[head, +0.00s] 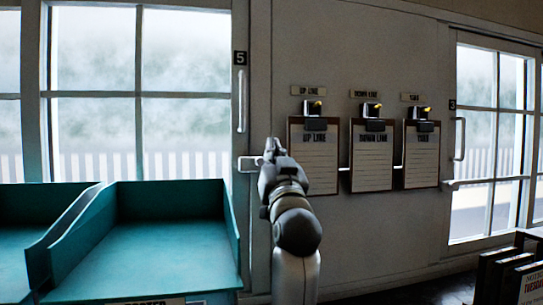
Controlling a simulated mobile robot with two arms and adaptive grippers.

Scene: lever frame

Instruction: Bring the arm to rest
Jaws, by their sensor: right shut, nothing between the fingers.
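My right arm rises from the bottom middle of the head view. Its gripper (273,148) points away from me and up towards the wall, and it is shut and empty. The gripper shows between the teal tray (170,270) on the left and the UP LINE clipboard (320,165) on the right, and it overlaps the clipboard's left edge in the picture. I cannot tell whether it touches anything. My left gripper is not in view.
Two more clipboards, DOWN LINE (371,160) and TSRS (421,160), hang on the wall. Another teal tray (25,245) stands at the far left. Dark books or boxes (500,275) stand at the lower right. Windowed doors are at both sides.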

